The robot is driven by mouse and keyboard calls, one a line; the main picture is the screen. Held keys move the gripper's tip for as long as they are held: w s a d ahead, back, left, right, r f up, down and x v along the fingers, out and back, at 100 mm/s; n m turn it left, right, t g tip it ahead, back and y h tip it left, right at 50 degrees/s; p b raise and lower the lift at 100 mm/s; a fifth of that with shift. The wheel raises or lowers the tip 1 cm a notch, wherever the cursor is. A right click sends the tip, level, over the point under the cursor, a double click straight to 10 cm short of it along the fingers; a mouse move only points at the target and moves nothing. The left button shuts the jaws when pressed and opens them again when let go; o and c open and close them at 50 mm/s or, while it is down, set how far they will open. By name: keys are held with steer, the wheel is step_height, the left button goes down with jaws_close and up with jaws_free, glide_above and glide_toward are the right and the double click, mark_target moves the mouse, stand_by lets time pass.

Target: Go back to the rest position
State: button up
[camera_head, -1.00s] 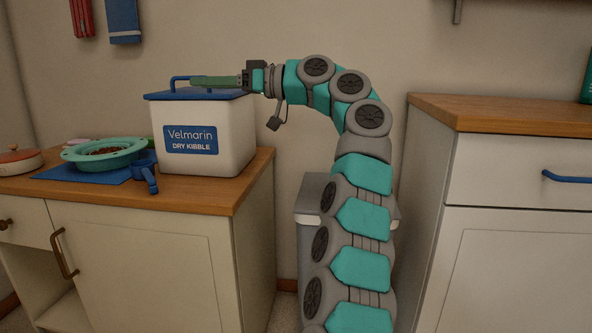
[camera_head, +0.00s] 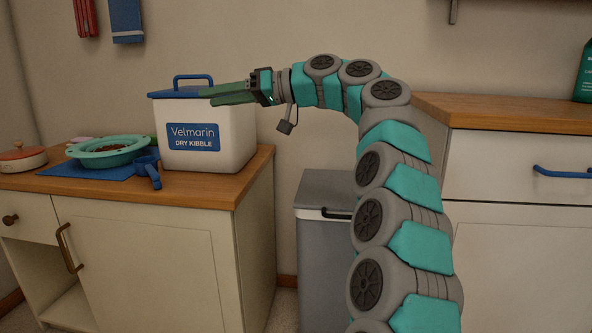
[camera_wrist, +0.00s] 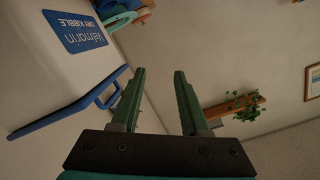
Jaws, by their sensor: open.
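My gripper (camera_head: 232,93) has green fingers and points left in the head view, in front of the top right of the kibble bin. In the wrist view my gripper (camera_wrist: 158,95) has its two fingers apart with nothing between them. The white kibble bin (camera_head: 235,135) is labelled "Velmarin DRY KIBBLE" and its blue lid is on. The blue lid handle (camera_head: 193,77) is free of the fingers. The bin also shows in the wrist view (camera_wrist: 30,85), with its blue lid edge and handle close to the left finger.
A teal bowl of kibble (camera_head: 130,152) sits on a blue mat (camera_head: 75,172), with a blue scoop (camera_head: 148,168) beside it. A red-lidded dish (camera_head: 22,158) is at far left. A grey lidded trash can (camera_head: 325,240) stands between the cabinets. The right counter (camera_head: 500,112) is near my arm.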

steer(key=s+d+f+m+g+h, duration=0.1)
steer(key=s+d+f+m+h, duration=0.25)
steer(key=s+f, duration=0.65)
steer(key=s+d+f+m+g+h, duration=0.15)
steer(key=s+d+f+h, duration=0.3)
steer(key=s+f, duration=0.55)
steer(key=s+d+f+m+g+h, duration=0.2)
steer(key=s+d+f+m+h, duration=0.45)
steer(key=s+d+f, duration=1.75)
step_height(320, 180, up, 15)
steer(key=a+n+h+p, duration=0.1)
steer(key=p, duration=1.3)
steer(key=shift+s+a+h, duration=0.2)
steer(key=shift+h, duration=0.15)
steer(key=shift+t, duration=0.25)
